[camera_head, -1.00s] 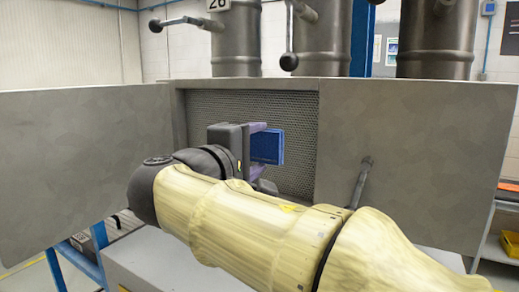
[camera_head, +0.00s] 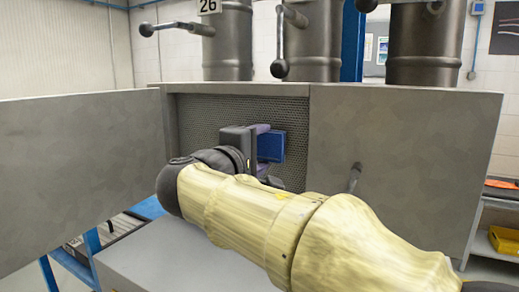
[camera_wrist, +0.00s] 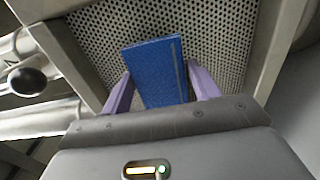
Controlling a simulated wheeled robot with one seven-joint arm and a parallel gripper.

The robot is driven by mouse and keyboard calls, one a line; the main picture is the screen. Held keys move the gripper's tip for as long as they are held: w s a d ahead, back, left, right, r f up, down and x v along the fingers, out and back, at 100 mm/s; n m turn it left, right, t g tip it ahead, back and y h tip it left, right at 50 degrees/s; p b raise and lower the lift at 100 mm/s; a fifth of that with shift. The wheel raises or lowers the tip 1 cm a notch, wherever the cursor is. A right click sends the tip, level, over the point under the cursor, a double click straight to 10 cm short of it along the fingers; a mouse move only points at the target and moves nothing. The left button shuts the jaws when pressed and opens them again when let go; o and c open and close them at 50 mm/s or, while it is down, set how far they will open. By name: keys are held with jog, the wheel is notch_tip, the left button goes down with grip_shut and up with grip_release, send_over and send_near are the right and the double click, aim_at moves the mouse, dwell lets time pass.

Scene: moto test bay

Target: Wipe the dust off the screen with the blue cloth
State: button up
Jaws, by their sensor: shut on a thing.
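The screen (camera_head: 200,113) is a perforated metal mesh panel set back in a grey metal frame; it fills the background of the wrist view (camera_wrist: 218,50). The blue cloth (camera_head: 271,146) is a flat, folded pad. My gripper (camera_head: 268,143) is shut on the cloth, with its purple fingers on either side of it. The cloth also shows between the fingers in the wrist view (camera_wrist: 155,72), in front of the mesh. I cannot tell whether it touches the mesh. No dust can be made out clearly. My arm and gripper hide the lower middle of the screen.
Grey panels flank the opening at left (camera_head: 80,150) and right (camera_head: 400,160). A dark handle (camera_head: 354,178) sticks out from the right panel. Metal cylinders (camera_head: 228,45) with ball-ended levers stand behind. A yellow bin (camera_head: 503,241) sits on a shelf at far right.

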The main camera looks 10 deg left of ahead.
jog(key=shift+w, duration=0.1)
dwell(0.3)
jog(key=shift+w+d, duration=0.1)
jog(key=shift+w, duration=0.15)
jog(key=shift+w+d, duration=0.1)
jog(key=shift+w, duration=0.45)
jog(key=shift+w, duration=0.1)
jog(key=shift+a, duration=0.35)
jog(key=shift+w+a, duration=0.25)
jog(key=shift+a, duration=0.9)
jog(key=shift+w, duration=0.1)
jog(key=shift+w+a+p, duration=0.2)
jog(key=shift+w+a, duration=0.1)
jog(key=shift+a, duration=0.45)
jog(key=shift+w+a+p, duration=0.2)
jog(key=shift+w+a, duration=0.1)
jog(key=shift+a, duration=0.4)
